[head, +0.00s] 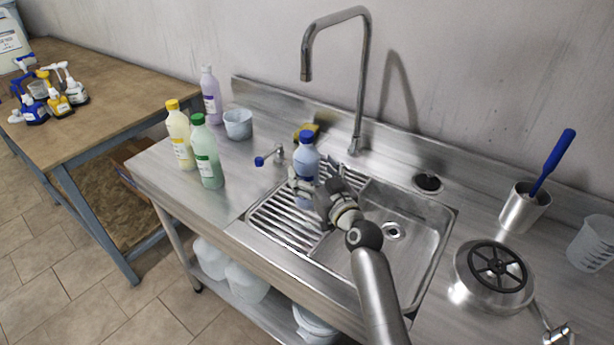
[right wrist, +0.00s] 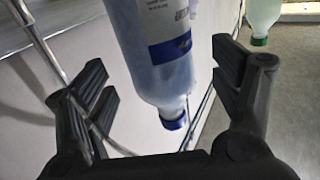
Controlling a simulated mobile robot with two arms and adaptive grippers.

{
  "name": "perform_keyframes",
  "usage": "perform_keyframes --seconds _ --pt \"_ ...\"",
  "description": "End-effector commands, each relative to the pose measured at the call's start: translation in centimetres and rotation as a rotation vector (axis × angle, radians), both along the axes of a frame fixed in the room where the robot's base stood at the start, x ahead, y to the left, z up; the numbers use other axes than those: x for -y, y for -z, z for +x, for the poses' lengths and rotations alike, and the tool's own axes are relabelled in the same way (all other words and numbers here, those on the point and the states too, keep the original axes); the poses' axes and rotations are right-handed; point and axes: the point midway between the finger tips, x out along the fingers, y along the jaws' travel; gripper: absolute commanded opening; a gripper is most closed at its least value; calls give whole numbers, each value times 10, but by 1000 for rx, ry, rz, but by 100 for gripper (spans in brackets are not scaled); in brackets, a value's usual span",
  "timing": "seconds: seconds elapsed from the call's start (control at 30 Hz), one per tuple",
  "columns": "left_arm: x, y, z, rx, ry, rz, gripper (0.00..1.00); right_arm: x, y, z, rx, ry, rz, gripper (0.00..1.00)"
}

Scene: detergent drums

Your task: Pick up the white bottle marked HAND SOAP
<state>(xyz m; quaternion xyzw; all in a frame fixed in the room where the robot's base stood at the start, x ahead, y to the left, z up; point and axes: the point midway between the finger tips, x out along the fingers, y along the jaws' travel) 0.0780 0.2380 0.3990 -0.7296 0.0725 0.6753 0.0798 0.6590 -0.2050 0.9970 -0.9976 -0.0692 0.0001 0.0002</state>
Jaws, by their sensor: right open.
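No label in view can be read as HAND SOAP. A pale blue bottle (head: 306,160) with a blue cap stands upright at the ribbed drainer of the sink. It also shows upside down in the right wrist view (right wrist: 158,62), with a white label and dark blue band whose small print is unreadable. My right gripper (head: 317,190) is open, its fingers on either side of this bottle. In the wrist view a gap shows between the bottle and the left finger; contact on the right is unclear. The gripper hides the bottle's lower part. My left gripper is out of view.
Yellow (head: 179,137), green (head: 206,155) and purple (head: 211,95) bottles stand on the left counter near a bucket (head: 238,124). A tall faucet (head: 360,90) rises behind the sink. A lidded pot (head: 492,272) is at right. Spray bottles stand on the wooden table (head: 110,85).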

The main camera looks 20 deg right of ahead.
Motion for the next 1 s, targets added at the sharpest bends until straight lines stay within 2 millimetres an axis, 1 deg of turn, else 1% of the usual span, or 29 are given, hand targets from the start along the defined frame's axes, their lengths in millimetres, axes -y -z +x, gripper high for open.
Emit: perform_keyframes --seconds 0.03,0.1,0.2,0.33,0.53,0.57,0.7,1.0 --pt "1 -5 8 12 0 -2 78 -2 -3 8 1 -1 3 83" --pt "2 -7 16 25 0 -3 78 -3 -2 17 1 -1 2 83" --pt "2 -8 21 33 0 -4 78 -4 -1 27 0 -1 3 83" --pt "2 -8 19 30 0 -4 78 -5 0 33 -1 0 0 83" --pt "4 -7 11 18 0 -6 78 -5 0 33 0 0 0 83" --pt "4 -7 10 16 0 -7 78 -5 0 33 0 0 0 82" --pt "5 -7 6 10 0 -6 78 -4 0 33 0 0 0 64" --pt "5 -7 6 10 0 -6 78 -4 0 33 -1 0 0 25"
